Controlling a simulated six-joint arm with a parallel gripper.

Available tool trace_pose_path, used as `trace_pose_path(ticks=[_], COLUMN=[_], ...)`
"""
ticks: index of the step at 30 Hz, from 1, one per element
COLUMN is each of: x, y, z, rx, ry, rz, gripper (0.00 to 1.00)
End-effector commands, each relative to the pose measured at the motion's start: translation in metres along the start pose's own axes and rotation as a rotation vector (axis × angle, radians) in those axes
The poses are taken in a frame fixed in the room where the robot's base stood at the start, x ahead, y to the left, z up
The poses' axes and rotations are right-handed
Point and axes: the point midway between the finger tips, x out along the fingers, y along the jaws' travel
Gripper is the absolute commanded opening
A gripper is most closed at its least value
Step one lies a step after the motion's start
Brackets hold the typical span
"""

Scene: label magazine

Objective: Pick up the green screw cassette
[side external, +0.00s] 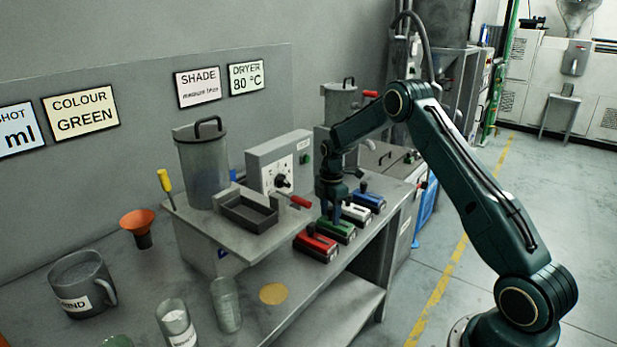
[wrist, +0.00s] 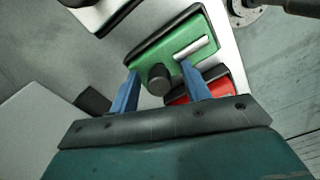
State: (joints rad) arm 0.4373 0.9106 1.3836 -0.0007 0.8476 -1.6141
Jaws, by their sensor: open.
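The green screw cassette (side external: 338,231) lies in a row of cassettes on the bench, between the red and the white one. In the wrist view the green cassette (wrist: 178,44) has a dark round knob (wrist: 158,79) and a pale strip on its top. My gripper (side external: 335,212) points down over it. In the wrist view my gripper (wrist: 159,68) is open, with one blue finger on each side of the knob. I cannot tell whether either finger touches it.
The red cassette (side external: 316,246) is close on the near side, the white cassette (side external: 354,213) and blue cassette (side external: 370,201) on the far side. A dark tray (side external: 248,213) on a raised plate and a control box (side external: 280,163) stand to the left. The bench edge is at right.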

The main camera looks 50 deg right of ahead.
Motion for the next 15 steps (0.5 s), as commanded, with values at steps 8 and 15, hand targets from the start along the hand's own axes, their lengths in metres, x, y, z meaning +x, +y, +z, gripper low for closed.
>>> trace_pose_path(ticks=[8,15], x=[-0.0003,-0.0009], y=[0.0000,0.0003], z=[0.0000,0.0001], rx=[0.000,0.000], ry=[0.000,0.000], rz=[0.000,0.001], gripper=[0.08,0.00])
